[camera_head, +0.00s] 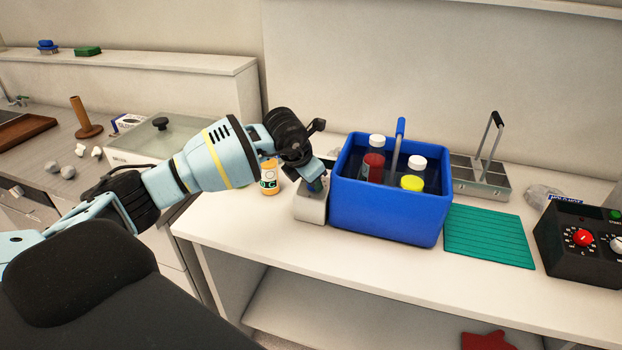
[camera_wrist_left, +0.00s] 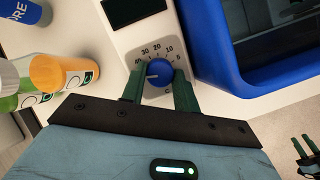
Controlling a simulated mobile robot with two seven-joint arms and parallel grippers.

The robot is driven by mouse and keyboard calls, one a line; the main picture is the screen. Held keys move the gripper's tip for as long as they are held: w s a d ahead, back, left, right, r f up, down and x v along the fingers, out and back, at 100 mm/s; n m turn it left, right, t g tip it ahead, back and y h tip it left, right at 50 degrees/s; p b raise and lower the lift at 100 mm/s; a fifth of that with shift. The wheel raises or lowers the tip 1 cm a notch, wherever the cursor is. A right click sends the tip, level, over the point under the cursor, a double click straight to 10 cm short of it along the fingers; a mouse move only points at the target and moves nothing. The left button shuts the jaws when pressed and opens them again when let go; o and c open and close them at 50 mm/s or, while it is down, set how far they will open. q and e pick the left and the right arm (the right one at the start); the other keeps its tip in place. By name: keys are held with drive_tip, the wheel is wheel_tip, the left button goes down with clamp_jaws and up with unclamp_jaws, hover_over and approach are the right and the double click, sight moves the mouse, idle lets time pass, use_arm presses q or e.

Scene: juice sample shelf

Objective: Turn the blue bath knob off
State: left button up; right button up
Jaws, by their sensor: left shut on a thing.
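The blue knob (camera_wrist_left: 159,72) is on the front panel of a white control box (camera_head: 311,206), which stands at the left side of the blue bath (camera_head: 385,211). A printed scale with several numbers surrounds it. Its pale mark points left, a little below the highest number. My left gripper (camera_wrist_left: 158,88) is shut on the knob, with one green finger on each side. In the head view my left gripper (camera_head: 314,184) largely hides the knob. What looks like my right gripper (camera_wrist_left: 305,147) shows small at the wrist view's lower right edge; its opening is unclear.
Bottles with red and yellow contents stand in the bath beside an upright blue handle (camera_head: 400,130). An orange bottle (camera_head: 269,177) stands left of the control box. A green mat (camera_head: 489,236) and a black box with dials (camera_head: 580,248) lie to the right.

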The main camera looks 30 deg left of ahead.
use_arm(q)
drive_tip(key=o, duration=1)
drive_tip(key=shift+c, duration=0.2)
drive_tip(key=v, duration=0.7)
drive_tip(key=shift+s+r, duration=0.2)
drive_tip(key=shift+r, duration=0.15)
drive_tip(key=shift+s+f, duration=0.1)
